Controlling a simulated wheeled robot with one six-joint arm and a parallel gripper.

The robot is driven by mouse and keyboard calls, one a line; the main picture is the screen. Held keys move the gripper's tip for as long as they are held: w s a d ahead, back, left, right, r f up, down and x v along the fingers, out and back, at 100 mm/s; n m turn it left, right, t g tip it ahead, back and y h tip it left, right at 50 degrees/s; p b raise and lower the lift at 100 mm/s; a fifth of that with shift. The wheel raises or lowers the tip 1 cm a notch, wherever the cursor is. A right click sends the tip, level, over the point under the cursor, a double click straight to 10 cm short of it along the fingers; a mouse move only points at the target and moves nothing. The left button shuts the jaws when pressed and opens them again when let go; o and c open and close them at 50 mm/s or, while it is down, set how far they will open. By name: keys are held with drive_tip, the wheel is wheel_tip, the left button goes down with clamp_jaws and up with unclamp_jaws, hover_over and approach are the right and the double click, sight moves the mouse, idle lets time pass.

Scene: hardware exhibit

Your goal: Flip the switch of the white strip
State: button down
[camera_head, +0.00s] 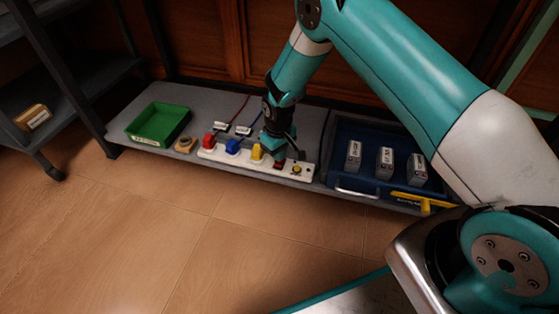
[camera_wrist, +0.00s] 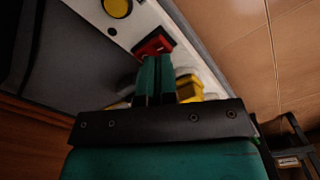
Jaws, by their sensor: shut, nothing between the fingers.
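My gripper (camera_head: 278,160) is shut and empty, pointing down at the switch. In the wrist view the closed fingertips (camera_wrist: 158,62) are at the edge of the red switch (camera_wrist: 154,44); I cannot tell whether they touch it. The fingers partly hide the yellow plug (camera_wrist: 188,88).
A green bin (camera_head: 157,124) and a small tan round object (camera_head: 185,145) stand left of the strip. A blue tray (camera_head: 345,182) with several grey boxes (camera_head: 385,162) and a yellow-handled tool (camera_head: 425,203) is at the right. The tiled floor in front is clear.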

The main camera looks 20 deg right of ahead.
sight(278, 164)
drive_tip(key=shift+f+b, duration=0.65)
drive_tip(key=shift+f, duration=0.6)
idle(0.7)
drive_tip(key=shift+r, duration=0.1)
wheel_tip(278, 164, up, 7)
drive_tip(key=p, duration=0.6)
idle(0.5)
